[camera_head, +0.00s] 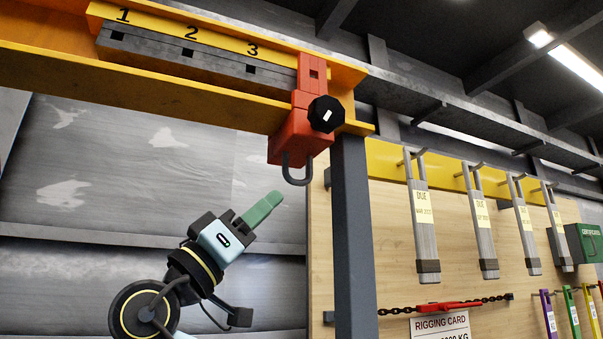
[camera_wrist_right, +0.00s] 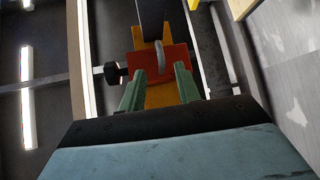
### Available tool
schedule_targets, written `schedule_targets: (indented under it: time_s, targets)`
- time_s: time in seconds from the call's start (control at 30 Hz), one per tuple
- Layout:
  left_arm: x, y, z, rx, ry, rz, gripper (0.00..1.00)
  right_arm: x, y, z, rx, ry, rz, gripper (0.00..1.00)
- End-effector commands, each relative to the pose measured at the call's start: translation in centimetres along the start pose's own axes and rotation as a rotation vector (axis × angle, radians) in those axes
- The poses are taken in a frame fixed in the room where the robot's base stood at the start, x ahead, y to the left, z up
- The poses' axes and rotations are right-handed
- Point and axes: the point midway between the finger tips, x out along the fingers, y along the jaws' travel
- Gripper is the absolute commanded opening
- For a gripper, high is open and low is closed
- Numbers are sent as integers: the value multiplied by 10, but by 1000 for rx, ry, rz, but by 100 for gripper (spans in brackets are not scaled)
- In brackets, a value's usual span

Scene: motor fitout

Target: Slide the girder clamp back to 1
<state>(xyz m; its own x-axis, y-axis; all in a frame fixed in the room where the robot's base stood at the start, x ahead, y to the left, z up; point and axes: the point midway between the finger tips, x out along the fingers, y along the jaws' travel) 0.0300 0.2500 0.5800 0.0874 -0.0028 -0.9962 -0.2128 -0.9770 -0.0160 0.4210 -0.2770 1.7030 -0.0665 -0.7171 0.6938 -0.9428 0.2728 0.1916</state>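The red girder clamp (camera_head: 302,135) hangs on the yellow girder (camera_head: 190,85), at the right end beyond the 3 mark. It has a black knob (camera_head: 325,114) with a white mark and a grey shackle (camera_head: 297,170) beneath. The number strip (camera_head: 160,23) reads 1, 2, 3 from left to right, with a dark square hole below each number. My right gripper (camera_head: 272,199) is below and left of the clamp, apart from it. In the right wrist view its green fingers (camera_wrist_right: 160,72) are spread and empty, with the red clamp (camera_wrist_right: 172,58) beyond them. My left gripper is not in view.
A dark grey post (camera_head: 352,230) stands under the girder's right end. To its right, a wooden board (camera_head: 380,210) holds several hanging grey slings (camera_head: 422,225), a chain (camera_head: 480,303) and a rigging card (camera_head: 440,325). The space below the girder to the left is open.

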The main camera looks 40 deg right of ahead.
Motion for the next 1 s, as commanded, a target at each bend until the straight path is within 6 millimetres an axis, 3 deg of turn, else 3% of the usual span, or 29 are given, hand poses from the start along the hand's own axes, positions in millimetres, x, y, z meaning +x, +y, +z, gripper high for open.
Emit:
schedule_targets:
  time_s: [0.03, 0.2, 0.43, 0.6, 0.9, 1.0]
  targets:
    - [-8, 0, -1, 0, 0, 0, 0, 15, 2, -2, -1, -1, 5, 33]
    - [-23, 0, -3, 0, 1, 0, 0, 53, 1, -2, -2, -1, 3, 33]
    - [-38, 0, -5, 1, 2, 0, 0, 90, 0, -2, -2, 1, -1, 33]
    - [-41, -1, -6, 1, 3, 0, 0, 102, -1, -1, -2, 2, -3, 33]
    - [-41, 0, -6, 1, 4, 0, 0, 103, -1, 0, -1, 2, -4, 33]
    - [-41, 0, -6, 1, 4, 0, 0, 103, -1, 0, -1, 1, -4, 22]
